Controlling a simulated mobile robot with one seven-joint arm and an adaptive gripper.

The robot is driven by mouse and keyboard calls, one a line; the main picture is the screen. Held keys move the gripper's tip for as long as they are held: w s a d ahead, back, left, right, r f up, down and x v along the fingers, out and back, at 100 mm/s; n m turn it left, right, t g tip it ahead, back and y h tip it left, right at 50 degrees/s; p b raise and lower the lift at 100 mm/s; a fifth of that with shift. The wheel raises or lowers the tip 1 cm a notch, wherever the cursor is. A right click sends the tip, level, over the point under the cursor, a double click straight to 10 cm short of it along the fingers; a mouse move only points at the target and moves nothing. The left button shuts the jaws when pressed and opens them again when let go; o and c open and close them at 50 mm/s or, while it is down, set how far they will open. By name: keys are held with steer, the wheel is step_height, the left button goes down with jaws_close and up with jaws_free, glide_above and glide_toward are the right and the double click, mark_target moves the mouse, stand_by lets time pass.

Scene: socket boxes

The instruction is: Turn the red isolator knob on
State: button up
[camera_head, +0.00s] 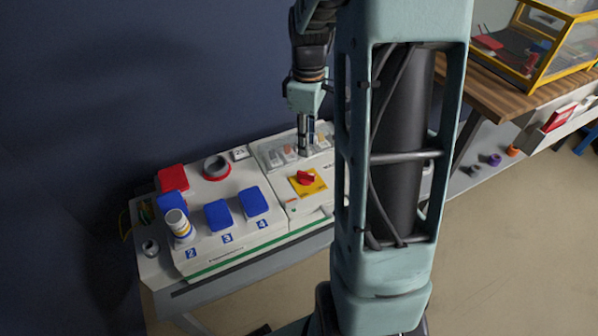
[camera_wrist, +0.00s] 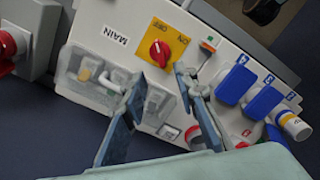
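The red isolator knob (camera_head: 306,177) sits on a yellow square plate on the front of a white socket box. I cannot tell which mark the knob points to. My gripper (camera_head: 304,150) points down over the box, behind the knob and apart from it. In the wrist view my gripper (camera_wrist: 161,80) has its two fingers spread with nothing between them, and the knob lies just beyond the fingertips.
A clear cover (camera_head: 280,151) over small switches lies behind the knob. To the left are blue socket lids (camera_head: 217,214), a red lid (camera_head: 172,178), a grey round socket (camera_head: 216,167) and an upright white plug (camera_head: 179,225). A yellow-framed case (camera_head: 560,45) stands on a wooden bench at right.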

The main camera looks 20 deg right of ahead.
mark_target(306, 173)
step_height(306, 173, down, 11)
steer(key=shift+r+b, duration=0.2)
steer(key=shift+b, duration=1)
jaws_close()
